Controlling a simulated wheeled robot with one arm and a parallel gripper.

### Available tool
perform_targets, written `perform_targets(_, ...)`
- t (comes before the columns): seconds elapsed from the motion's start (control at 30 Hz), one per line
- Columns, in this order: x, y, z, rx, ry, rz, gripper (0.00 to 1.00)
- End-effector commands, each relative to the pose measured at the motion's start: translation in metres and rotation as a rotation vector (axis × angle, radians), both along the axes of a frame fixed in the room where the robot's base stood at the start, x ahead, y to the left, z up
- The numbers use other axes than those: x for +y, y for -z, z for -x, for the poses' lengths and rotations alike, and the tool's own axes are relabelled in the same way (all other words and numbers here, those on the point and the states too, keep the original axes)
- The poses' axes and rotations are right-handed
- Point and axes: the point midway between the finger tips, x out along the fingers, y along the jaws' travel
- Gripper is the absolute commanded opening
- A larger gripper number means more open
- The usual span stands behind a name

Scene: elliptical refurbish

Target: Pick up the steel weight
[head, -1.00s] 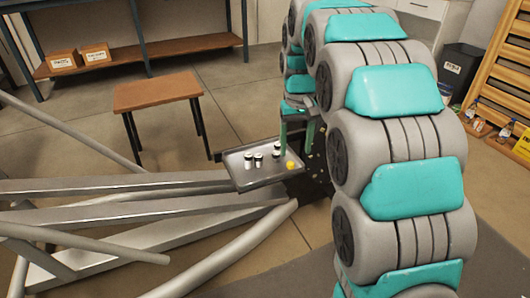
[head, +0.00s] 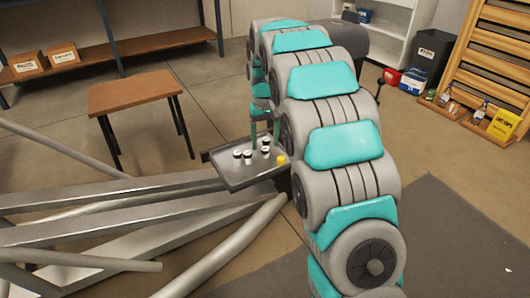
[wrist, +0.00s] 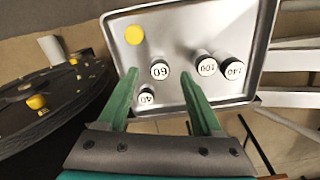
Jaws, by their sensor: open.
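Several small cylinders with white, numbered tops and dark sides stand on a grey metal tray (head: 235,176). None is plainly marked as the steel weight. In the wrist view, the cylinder marked 60 (wrist: 160,69) is between the green fingertips of my gripper (wrist: 159,76), which are spread open and empty. The cylinder marked 40 (wrist: 146,97) is nearer the palm, close to the left finger. Two more cylinders (wrist: 206,65) (wrist: 233,69) stand to the right of the right finger. In the head view, my gripper (head: 264,133) points down over the tray's back part.
A yellow round piece (wrist: 134,35) lies on the tray; it also shows in the head view (head: 282,159). A dark round part with a yellow knob (wrist: 37,102) is left of the tray. Metal frame bars (head: 120,205) run beside it. A brown table (head: 130,90) stands behind.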

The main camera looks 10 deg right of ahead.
Motion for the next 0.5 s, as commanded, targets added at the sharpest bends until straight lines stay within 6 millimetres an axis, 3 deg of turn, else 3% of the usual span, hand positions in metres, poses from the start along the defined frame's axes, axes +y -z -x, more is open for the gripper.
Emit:
perform_targets(0.13, 0.000, 0.021, 0.000, 0.001, 0.000, 0.000, 0.67)
perform_targets(0.37, 0.000, 0.025, 0.000, -0.001, 0.000, 0.000, 0.67)
perform_targets(0.5, 0.000, 0.025, 0.000, -0.001, 0.000, 0.000, 0.55)
